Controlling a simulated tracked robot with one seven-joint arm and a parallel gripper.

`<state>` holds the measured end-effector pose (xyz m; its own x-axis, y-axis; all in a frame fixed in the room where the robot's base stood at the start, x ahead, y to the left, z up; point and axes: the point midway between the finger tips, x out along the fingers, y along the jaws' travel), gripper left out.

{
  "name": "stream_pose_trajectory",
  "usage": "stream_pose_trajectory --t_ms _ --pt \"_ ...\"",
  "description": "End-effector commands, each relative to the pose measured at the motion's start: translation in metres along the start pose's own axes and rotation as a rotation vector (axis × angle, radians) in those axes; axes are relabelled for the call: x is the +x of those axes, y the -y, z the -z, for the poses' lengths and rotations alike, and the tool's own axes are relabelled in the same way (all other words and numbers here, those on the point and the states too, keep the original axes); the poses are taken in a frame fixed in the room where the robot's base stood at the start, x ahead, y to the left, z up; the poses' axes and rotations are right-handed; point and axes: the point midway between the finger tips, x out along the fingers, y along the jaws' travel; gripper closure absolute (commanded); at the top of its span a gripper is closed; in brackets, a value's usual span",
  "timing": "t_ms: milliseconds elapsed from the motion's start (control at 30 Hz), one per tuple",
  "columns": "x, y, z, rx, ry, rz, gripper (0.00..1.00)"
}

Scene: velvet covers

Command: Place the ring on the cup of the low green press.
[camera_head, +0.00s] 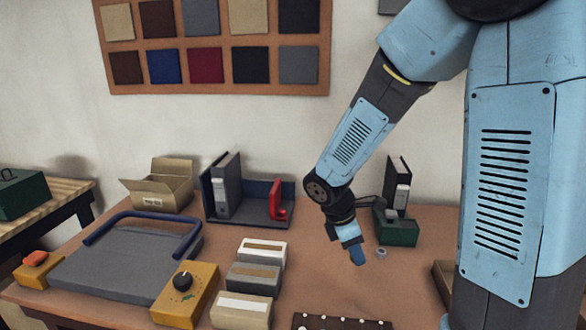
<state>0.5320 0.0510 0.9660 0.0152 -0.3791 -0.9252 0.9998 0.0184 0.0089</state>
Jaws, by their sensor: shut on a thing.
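My gripper (357,257) points down over the right part of the table, its blue fingers closed. What sits between the fingers is too small or hidden to make out; I take it to be the ring. A low green press (398,232) stands just right of and behind my gripper, with a dark lever-like part at its upper left. A small grey round piece (381,253) shows in front of the press, right of my fingertips and apart from them. I cannot tell whether it is the press's cup.
Left of my gripper are several small boxes (262,250), a yellow dial box (186,290) and a grey board with a blue handle (130,262). Binders (228,185) and an open carton (160,186) stand behind. A dark studded strip (342,322) lies in front.

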Motion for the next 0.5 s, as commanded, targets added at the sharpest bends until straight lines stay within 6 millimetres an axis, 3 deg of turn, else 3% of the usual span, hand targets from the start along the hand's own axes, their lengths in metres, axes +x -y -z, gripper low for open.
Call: stream_pose_trajectory --t_ms 500 --pt "0.006 -0.137 -0.01 0.569 -0.01 0.206 0.94"
